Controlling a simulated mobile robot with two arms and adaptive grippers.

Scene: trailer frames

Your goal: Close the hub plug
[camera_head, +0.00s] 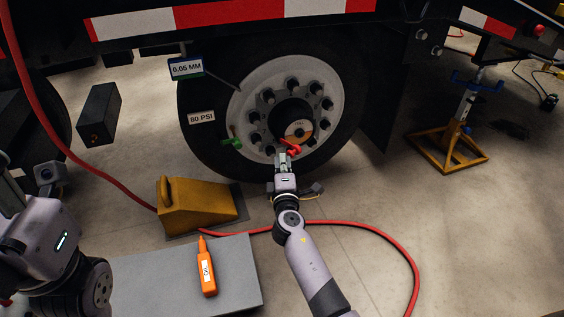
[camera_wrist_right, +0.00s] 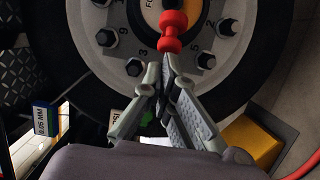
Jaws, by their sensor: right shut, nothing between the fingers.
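The wheel's hub (camera_head: 291,116) is a black cap with a pale round face in the middle of the white rim. It is partly cut off in the right wrist view (camera_wrist_right: 148,14). A red plug (camera_head: 291,147) shows at the lower edge of the hub; it also shows in the right wrist view (camera_wrist_right: 172,30) with two rounded ends and a narrower middle. Whether it is seated cannot be told. My right gripper (camera_head: 283,158) is shut and empty just below the red plug; its fingertips also show in the right wrist view (camera_wrist_right: 163,75). My left arm is at the left; its fingers are out of view.
A yellow wheel chock (camera_head: 200,203) stands left of my right arm. An orange bottle (camera_head: 207,270) lies on a grey slab (camera_head: 150,284). A red hose (camera_head: 385,238) crosses the floor. A green piece (camera_head: 233,142) is at the tire's left. A yellow jack stand (camera_head: 447,150) is at right.

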